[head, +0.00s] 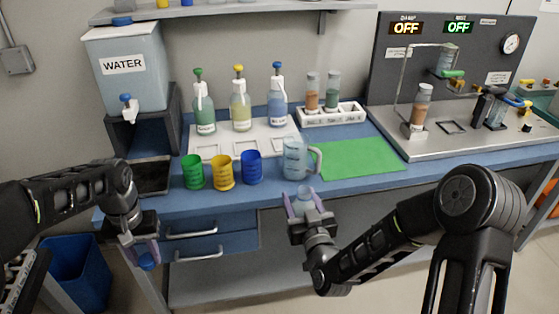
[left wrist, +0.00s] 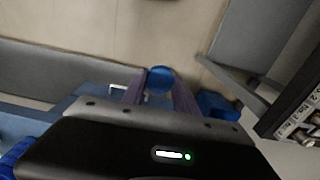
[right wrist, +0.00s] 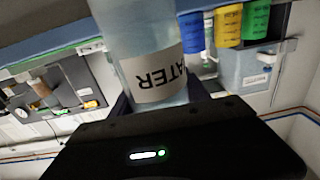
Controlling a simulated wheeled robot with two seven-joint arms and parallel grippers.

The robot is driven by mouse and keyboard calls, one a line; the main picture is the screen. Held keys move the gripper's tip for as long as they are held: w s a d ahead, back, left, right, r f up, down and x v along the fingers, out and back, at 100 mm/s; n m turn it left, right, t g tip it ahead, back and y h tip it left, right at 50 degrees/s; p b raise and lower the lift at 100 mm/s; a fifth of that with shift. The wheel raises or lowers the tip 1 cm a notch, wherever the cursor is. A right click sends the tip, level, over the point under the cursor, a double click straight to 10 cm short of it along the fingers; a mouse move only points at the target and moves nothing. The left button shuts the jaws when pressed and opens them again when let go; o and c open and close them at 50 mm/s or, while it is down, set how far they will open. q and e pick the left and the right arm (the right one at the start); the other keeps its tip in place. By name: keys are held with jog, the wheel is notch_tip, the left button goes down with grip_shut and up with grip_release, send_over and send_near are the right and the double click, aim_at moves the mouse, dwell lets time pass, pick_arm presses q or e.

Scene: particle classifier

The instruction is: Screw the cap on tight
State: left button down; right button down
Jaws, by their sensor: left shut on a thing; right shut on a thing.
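My left gripper (head: 147,254) is shut on a blue cap (head: 147,261), low in front of the bench at the left. The round cap also shows between the fingers in the left wrist view (left wrist: 160,79). The cap and bottle are well apart. The bottle's mouth is not clearly visible.
Behind are pump bottles on a white tray (head: 205,145). A green mat (head: 360,157) lies bare. A water tank (head: 125,80) stands left.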

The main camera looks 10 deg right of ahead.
jog(key=s+a+f+n+g+y, duration=0.2)
jog(key=s+a+f+n+y, duration=0.1)
jog(key=a, duration=0.4)
jog(key=s+a+f+n+g+y, duration=0.2)
jog(key=s+a+f+n+y, duration=0.1)
jog(key=s+a+n+y, duration=0.2)
jog(key=s+a+y, duration=0.2)
jog(key=a+y, duration=0.1)
jog(key=shift+s+a+f+y, duration=0.15)
jog(key=shift+s+f+y, duration=0.1)
jog(key=shift+f+y, duration=0.1)
pick_arm(q)
jog(key=shift+d, duration=0.1)
jog(key=s+d+r+m, duration=0.1)
jog(key=d+r+m, duration=0.2)
jog(key=d, duration=0.5)
jog(key=s+d+r+m, duration=0.2)
jog(key=d+r, duration=0.3)
jog(key=d, duration=0.4)
jog(key=s+d+r+m, duration=0.2)
jog(key=d+r+m, duration=0.1)
jog(key=d, duration=0.6)
jog(key=shift+r+m, duration=0.3)
jog(key=shift+r, duration=0.1)
jog(key=shift+f, duration=2)
